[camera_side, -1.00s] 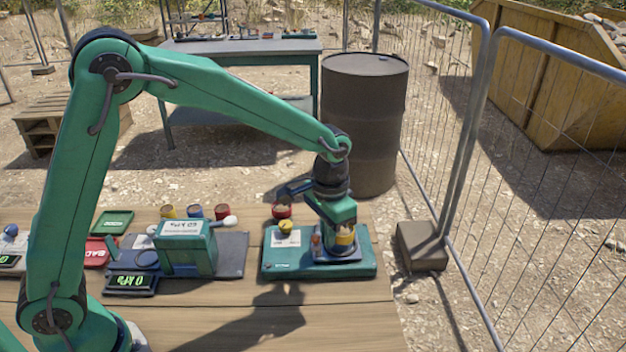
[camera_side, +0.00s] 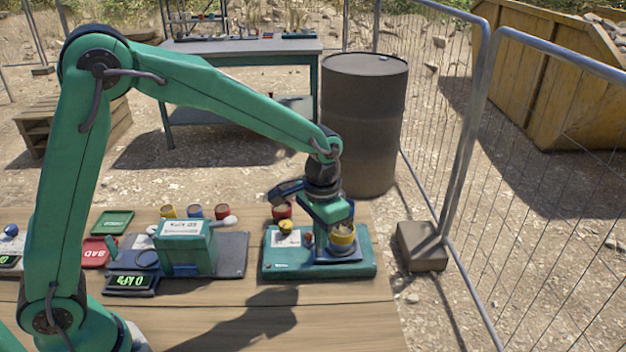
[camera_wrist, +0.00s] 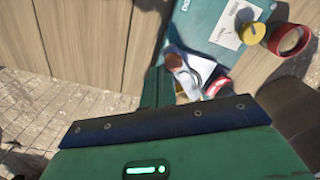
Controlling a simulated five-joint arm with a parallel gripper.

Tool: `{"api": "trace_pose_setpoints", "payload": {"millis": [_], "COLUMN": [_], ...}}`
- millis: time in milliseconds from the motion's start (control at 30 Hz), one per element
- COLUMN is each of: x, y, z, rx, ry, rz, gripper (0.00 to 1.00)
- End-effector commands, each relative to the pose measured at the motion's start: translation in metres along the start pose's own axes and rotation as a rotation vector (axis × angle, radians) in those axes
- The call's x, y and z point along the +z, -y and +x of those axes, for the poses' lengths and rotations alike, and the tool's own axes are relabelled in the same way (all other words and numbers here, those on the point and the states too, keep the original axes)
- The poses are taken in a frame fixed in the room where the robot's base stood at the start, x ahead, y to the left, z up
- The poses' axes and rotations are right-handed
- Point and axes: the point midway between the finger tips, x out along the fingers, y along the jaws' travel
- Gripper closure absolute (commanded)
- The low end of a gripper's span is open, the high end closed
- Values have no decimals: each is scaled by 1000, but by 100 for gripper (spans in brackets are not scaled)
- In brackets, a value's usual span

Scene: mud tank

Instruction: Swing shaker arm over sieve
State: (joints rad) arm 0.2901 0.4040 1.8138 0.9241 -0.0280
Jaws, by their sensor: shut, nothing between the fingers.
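The green shaker base (camera_side: 285,267) stands on the wooden bench in the side view. A yellow-banded round cup, likely the sieve (camera_side: 342,238), sits at the right of this base. A small red-brown knob (camera_side: 308,239) stands just left of it; it may belong to the shaker arm, which I cannot make out clearly. The knob also shows in the wrist view (camera_wrist: 173,62) above pale metal parts. My gripper (camera_side: 321,247) is shut and empty, pointing down between the knob and the cup. I cannot tell whether it touches either. My gripper partly hides the mechanism.
A device with a green display (camera_side: 130,281) stands further left. The bench front is clear. A fence (camera_side: 470,130) stands at the right.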

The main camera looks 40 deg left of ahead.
Motion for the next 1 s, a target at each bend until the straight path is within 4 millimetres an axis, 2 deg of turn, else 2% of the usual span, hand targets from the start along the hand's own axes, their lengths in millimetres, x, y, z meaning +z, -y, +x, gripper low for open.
{"api": "trace_pose_setpoints", "payload": {"millis": [300, 1000], "x": [5, 5], "y": [6, -7], "z": [0, 0], "rx": [0, 0], "ry": [-1, 0], "rz": [-2, -1], "gripper": [100, 100]}}
